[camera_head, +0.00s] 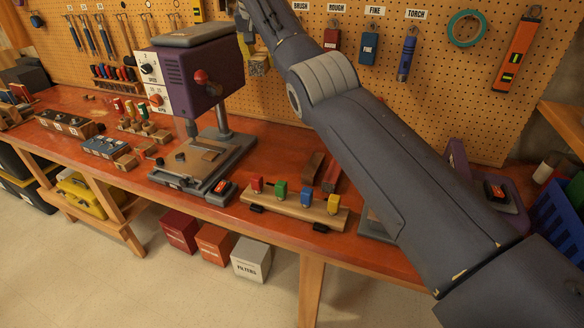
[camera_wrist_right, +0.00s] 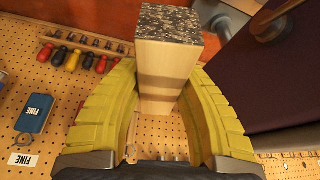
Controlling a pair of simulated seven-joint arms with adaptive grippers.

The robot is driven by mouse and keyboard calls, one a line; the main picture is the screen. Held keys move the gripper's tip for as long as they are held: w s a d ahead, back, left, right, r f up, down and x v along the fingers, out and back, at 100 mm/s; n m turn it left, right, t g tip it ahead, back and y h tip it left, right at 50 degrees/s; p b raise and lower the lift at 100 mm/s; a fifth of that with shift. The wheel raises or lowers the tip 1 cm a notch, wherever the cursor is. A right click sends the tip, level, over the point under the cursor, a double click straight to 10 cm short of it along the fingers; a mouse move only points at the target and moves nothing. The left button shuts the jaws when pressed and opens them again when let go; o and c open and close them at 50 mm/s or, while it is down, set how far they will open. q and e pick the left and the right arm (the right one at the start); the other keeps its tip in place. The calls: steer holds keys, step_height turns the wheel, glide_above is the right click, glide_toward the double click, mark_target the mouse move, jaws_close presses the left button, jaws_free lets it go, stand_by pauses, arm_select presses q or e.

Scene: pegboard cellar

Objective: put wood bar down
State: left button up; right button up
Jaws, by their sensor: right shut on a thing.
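The wood bar (camera_wrist_right: 165,75) is a pale block with a grey, speckled, gritty end face. It fills the middle of the right wrist view, between the yellow fingers of my right gripper (camera_wrist_right: 160,100), which is shut on it. In the head view my right arm reaches up to the back, and my right gripper (camera_head: 258,64) shows small and partly hidden beside the purple drill press (camera_head: 205,75). It is well above the red-brown workbench (camera_head: 240,188). My left gripper is not in view.
The drill press stands close left of the gripper. A wooden rack (camera_head: 295,207) with coloured blocks sits at the bench front. The pegboard (camera_head: 290,60) behind carries a blue FINE block (camera_head: 369,48), a red ROUGH block (camera_head: 332,39) and a torch (camera_head: 407,58). A blue basket (camera_head: 560,215) is far right.

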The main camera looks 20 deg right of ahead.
steer(key=d+f+m, duration=0.1)
steer(key=d+f, duration=0.2)
steer(key=f, duration=1.2)
steer(key=m+h, duration=0.1)
glide_above(294, 166)
steer(key=s+a, duration=0.1)
step_height(294, 166, down, 11)
steer(key=shift+r, duration=0.2)
steer(key=shift+f, duration=4.8)
steer(key=shift+f, duration=0.2)
steer(key=o, duration=1.2)
